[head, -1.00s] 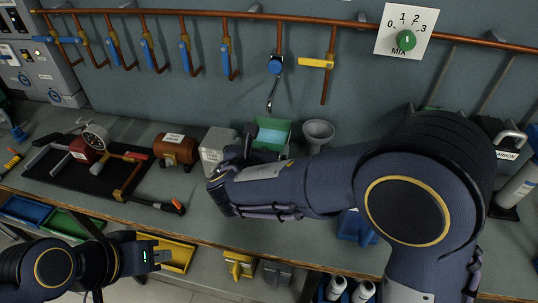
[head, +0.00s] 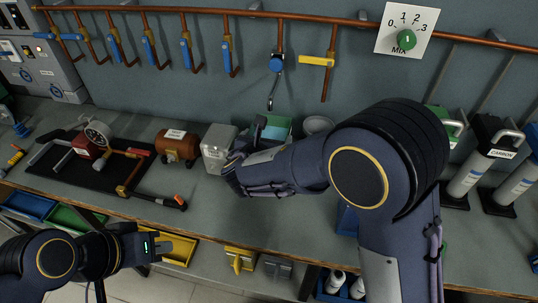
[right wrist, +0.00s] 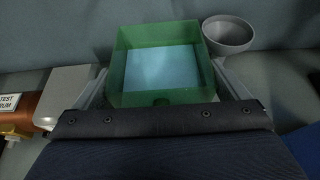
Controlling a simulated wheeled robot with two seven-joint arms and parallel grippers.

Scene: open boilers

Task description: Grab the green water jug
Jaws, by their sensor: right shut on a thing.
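The green water jug (head: 277,128) is a square, open-topped green container with pale blue water in it. It stands on the grey bench near the wall, and my right arm hides part of it in the head view. In the right wrist view the jug (right wrist: 118,72) looks upright, with one finger of my right gripper (right wrist: 164,90) on each side. The right gripper is shut on it; the fingertips are partly hidden by the gripper's dark body. My left gripper (head: 160,247) is low at the left, in front of the bench edge and far from the jug.
A grey funnel (head: 318,125) stands close to the jug's right. A pale grey box (head: 217,148) and a brown drum (head: 176,145) stand to its left. Labelled cylinders (head: 468,177) stand at the right. A yellow tray (head: 178,250) is below the bench, near my left gripper.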

